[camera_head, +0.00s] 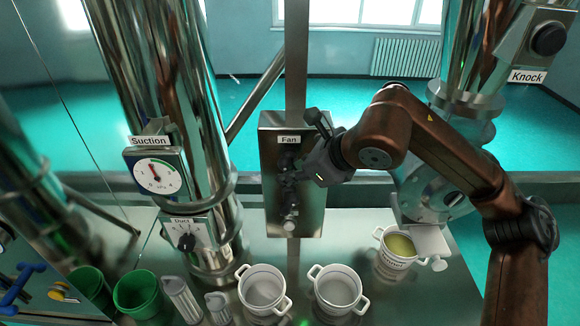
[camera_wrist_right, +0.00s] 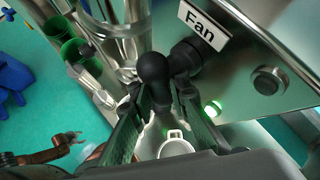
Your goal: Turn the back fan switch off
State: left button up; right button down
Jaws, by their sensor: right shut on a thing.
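The Fan panel (camera_head: 309,209) is an upright metal box on a post in the middle of the head view. The Fan label (camera_wrist_right: 202,27) and part of the panel fill the upper right of the right wrist view. The fan switch (camera_wrist_right: 155,68) is a black lever with a rounded end on a dark round hub. My right gripper (camera_head: 287,172) is in front of the panel and hides most of the switch in the head view. In the wrist view the lever is between its fingers (camera_wrist_right: 155,112), and it is shut on the lever.
White pots (camera_head: 262,289), a green cup (camera_head: 137,293) and metal cylinders stand below. The Suction gauge (camera_head: 156,172) and Duct dial (camera_head: 186,240) are left, the Knock box (camera_head: 535,38) upper right.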

jog(key=shift+r+h, duration=0.1)
jog(key=shift+h, duration=0.4)
jog(key=shift+p, duration=0.3)
jog(key=c, duration=2.1)
grip_release()
jog(key=shift+d, duration=0.1)
jog(key=v, duration=1.1)
jog(key=shift+s+r, duration=0.2)
jog(key=shift+r, duration=0.2)
jog(key=shift+d, duration=0.1)
